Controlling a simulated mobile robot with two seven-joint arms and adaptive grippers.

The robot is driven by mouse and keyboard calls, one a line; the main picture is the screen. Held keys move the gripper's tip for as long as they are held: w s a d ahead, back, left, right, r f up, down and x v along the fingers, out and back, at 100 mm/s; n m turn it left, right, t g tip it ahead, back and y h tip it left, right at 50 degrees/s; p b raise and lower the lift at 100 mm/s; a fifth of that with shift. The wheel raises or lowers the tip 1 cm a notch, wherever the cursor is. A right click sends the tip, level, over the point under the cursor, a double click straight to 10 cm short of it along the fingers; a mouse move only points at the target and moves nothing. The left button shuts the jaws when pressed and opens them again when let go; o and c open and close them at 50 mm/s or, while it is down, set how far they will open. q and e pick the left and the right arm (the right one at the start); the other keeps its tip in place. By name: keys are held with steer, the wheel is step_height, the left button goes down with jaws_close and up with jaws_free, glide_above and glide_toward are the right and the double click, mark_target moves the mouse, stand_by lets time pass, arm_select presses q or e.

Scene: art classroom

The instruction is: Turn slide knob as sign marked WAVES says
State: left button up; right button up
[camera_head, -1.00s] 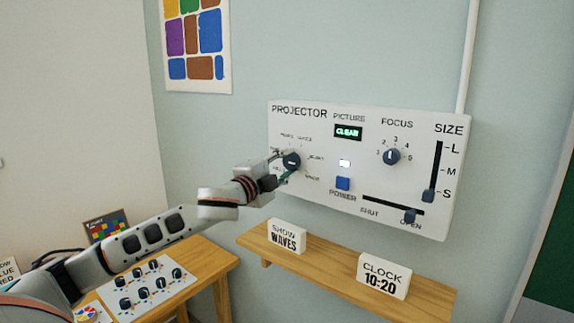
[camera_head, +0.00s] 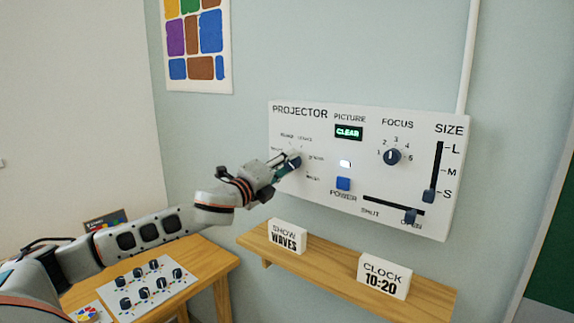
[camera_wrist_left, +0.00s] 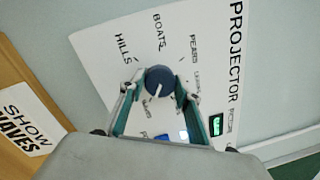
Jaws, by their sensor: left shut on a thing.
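The slide knob (camera_head: 295,160) is a dark round dial at the left of the white projector panel, ringed by small picture names. My left gripper (camera_head: 285,167) is shut on it. In the left wrist view the knob (camera_wrist_left: 158,77) sits between the teal fingertips (camera_wrist_left: 157,92). Its white mark points down the picture, toward my palm. HILLS, BOATS and PEARS are legible around it; the lower names are partly hidden by the gripper. The sign (camera_head: 287,237) reading SHOW WAVES stands on the shelf below. My right gripper is not in view.
The panel (camera_head: 322,120) also has a lit CLEAR display (camera_head: 348,132), a focus knob (camera_head: 392,156), a size slider (camera_head: 429,195), a blue power button (camera_head: 343,184) and a shut/open slider (camera_head: 411,216). A CLOCK 10:20 sign (camera_head: 384,277) shares the shelf (camera_head: 330,268).

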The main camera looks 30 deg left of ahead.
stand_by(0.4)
arm_select(q)
steer(key=o, duration=1.1)
steer(key=s+f, duration=0.1)
steer(key=s, duration=1.1)
steer(key=shift+a, duration=0.25)
steer(key=shift+f, duration=0.1)
